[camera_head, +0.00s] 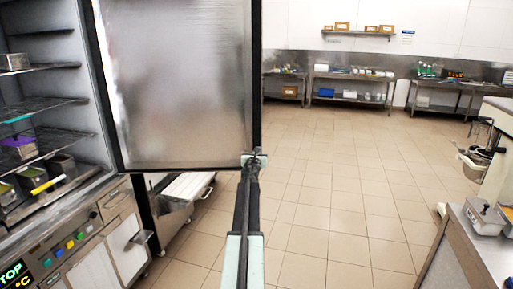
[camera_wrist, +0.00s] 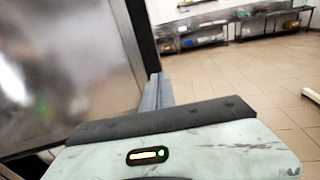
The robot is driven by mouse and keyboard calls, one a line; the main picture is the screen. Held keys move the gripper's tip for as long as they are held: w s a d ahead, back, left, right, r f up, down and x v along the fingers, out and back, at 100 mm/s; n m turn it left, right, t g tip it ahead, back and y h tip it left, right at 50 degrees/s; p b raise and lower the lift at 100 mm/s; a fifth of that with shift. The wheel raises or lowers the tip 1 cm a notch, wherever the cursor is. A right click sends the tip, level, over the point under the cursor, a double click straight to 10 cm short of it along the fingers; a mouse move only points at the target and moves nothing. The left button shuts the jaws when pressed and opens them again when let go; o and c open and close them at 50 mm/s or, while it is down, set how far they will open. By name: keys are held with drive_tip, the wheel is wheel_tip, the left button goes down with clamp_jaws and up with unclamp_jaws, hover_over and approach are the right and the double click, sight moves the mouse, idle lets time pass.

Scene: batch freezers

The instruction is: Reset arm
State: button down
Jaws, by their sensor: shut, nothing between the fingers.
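My arm reaches forward from the bottom middle of the head view. My gripper (camera_head: 256,156) is at its far end, by the lower right corner of the open freezer door (camera_head: 180,85). I cannot tell whether it touches the door. In the wrist view my gripper (camera_wrist: 157,88) shows as narrow grey fingers close together, shut with nothing held. The door's steel face (camera_wrist: 70,70) fills the left of that view, right beside the fingers.
The open freezer (camera_head: 55,110) at left has wire shelves with several containers. A steel cart (camera_head: 180,200) stands below the door. A counter (camera_head: 470,250) with metal pans is at lower right. Steel tables (camera_head: 350,77) line the back wall. The tiled floor (camera_head: 340,175) between is clear.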

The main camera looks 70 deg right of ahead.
drive_tip(key=shift+s+a, duration=0.15)
drive_tip(key=shift+a, duration=0.25)
